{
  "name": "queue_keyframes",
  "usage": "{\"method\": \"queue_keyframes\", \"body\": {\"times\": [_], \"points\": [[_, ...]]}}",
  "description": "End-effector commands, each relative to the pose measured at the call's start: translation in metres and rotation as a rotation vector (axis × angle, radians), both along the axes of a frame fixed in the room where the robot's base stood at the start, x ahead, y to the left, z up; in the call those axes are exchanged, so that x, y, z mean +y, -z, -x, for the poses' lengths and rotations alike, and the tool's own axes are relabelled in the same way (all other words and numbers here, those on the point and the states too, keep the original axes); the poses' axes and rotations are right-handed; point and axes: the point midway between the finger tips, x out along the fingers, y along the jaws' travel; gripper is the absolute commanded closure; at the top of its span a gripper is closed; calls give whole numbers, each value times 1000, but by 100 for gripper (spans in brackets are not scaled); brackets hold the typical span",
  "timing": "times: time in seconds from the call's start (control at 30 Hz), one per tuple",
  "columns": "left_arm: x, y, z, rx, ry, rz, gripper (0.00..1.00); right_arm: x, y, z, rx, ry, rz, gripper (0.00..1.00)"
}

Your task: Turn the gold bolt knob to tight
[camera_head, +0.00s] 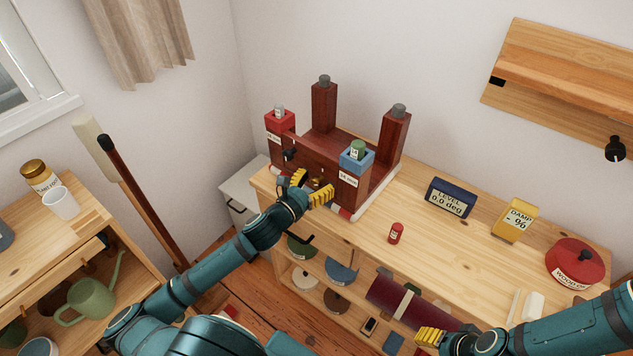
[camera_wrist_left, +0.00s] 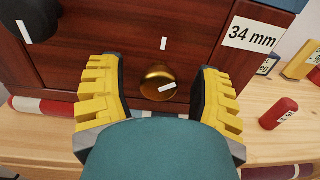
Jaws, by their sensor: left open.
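The gold bolt knob (camera_wrist_left: 155,76) sits on the front of the dark red wooden frame (camera_wrist_left: 180,25). It carries a short white mark, tilted and right of its centre. A white upright mark shows on the wood above the knob. My left gripper (camera_wrist_left: 158,92) is open, with one yellow finger on each side of the knob and gaps between; no contact shows. In the head view the left gripper (camera_head: 310,187) is at the frame's front, with the gold knob (camera_head: 317,182) between its fingers. My right gripper (camera_head: 431,338) is low at the right, partly hidden, its opening unclear.
A black knob (camera_head: 289,155) is on the frame's left. A red block (camera_head: 281,124) and blue block (camera_head: 357,161) top the frame's front corners. On the bench (camera_head: 405,260) stand a small red cylinder (camera_head: 396,233), level display (camera_head: 450,198), yellow damp meter (camera_head: 514,220) and red pot (camera_head: 575,263).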

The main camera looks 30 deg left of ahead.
Motion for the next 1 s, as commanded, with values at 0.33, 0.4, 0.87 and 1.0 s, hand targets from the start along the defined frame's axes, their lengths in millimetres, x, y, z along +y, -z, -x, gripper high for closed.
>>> {"method": "queue_keyframes", "body": {"times": [0.33,0.4,0.87,1.0], "points": [[0,0,-3,1,-1,0,35,0,0,0,0,0,0,46],[0,0,-3,1,-1,0,54,0,0,0,0,0,0,46],[0,0,-3,-2,0,-24,100,0,-1,0,0,0,0,46],[-1,0,-3,-8,0,-78,100,0,-3,0,-1,0,0,46]]}}
